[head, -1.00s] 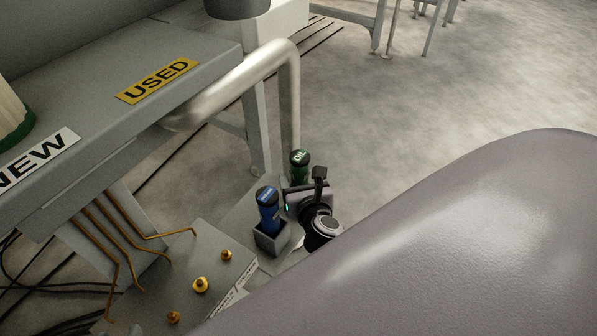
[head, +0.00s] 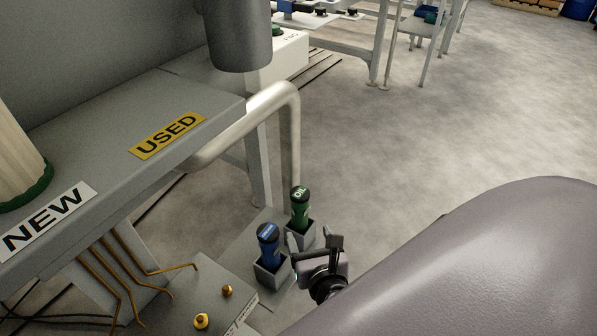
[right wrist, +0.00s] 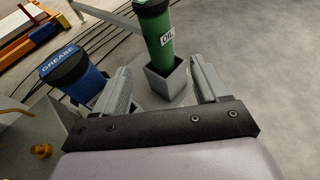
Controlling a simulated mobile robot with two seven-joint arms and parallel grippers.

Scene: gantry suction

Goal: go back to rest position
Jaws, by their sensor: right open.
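My right gripper (head: 316,243) is open and empty, low in the middle of the head view, close to two bottles in holders. In the right wrist view the open fingers (right wrist: 160,88) stand apart, with the green OIL bottle (right wrist: 158,38) beyond the gap between them. The green bottle also shows in the head view (head: 299,208), upright in a grey square holder (head: 305,233). The blue GREASE bottle (right wrist: 75,75) is left of the fingers; in the head view it (head: 268,245) stands in its own grey holder (head: 271,280). My left gripper is not in view.
A grey bench (head: 110,160) with a yellow USED label (head: 167,135) and a white NEW label (head: 45,220) fills the left. A thick metal pipe (head: 295,140) bends down behind the bottles. Brass fittings (head: 201,320) sit at the lower left. Open floor (head: 430,130) lies right.

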